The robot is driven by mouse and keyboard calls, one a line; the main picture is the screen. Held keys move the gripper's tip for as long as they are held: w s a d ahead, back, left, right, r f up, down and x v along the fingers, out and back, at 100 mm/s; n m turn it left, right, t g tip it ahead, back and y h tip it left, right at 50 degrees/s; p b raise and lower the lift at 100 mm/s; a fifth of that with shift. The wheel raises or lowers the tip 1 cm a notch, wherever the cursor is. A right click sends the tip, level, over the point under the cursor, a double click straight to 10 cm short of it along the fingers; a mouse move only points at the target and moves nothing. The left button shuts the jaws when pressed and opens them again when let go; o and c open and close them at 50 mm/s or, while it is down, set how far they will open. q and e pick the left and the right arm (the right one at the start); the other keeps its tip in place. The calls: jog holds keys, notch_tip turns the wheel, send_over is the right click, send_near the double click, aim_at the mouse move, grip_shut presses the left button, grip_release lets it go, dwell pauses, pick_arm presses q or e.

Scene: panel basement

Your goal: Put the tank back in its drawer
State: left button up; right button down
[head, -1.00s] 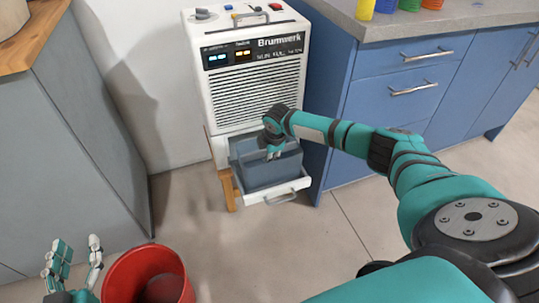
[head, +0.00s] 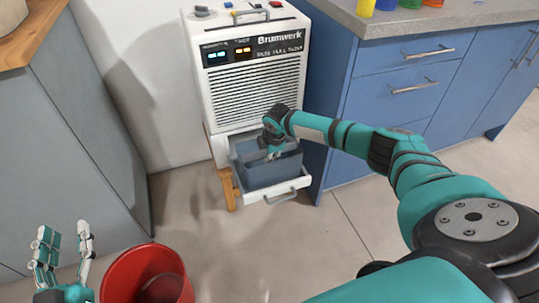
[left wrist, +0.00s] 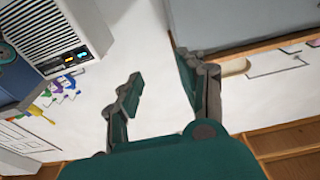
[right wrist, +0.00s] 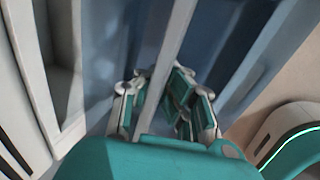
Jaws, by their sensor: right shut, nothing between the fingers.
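The grey-blue tank (head: 272,174) sits in the pulled-out white drawer (head: 296,184) at the bottom of the white dehumidifier (head: 253,90). My right gripper (head: 273,154) points down at the tank's open top. It is shut with nothing held. In the right wrist view a pale bar (right wrist: 174,45), perhaps the tank's handle, crosses in front of the fingers, with the tank's blue-grey walls (right wrist: 115,50) around. How far back the tank is seated is partly hidden. My left gripper (head: 65,232) is open and empty at the lower left, far from the tank.
A red bucket (head: 118,280) stands on the floor beside my left gripper. Blue cabinets (head: 400,110) with a grey worktop (head: 440,22) stand right of the dehumidifier. A grey cabinet (head: 70,150) is at the left. The floor before the drawer is clear.

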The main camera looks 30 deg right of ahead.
pick_arm(q)
jog(key=shift+r+t, duration=0.3)
jog(key=shift+r, duration=0.1)
pick_arm(e)
jog(key=shift+f, duration=0.2)
jog(key=shift+f, duration=0.2)
pick_arm(q)
jog(key=shift+s+d+r+t, duration=0.15)
jog(key=shift+r+t, duration=0.15)
jog(key=shift+r, duration=0.15)
pick_arm(e)
jog(key=c, duration=1.4)
grip_release()
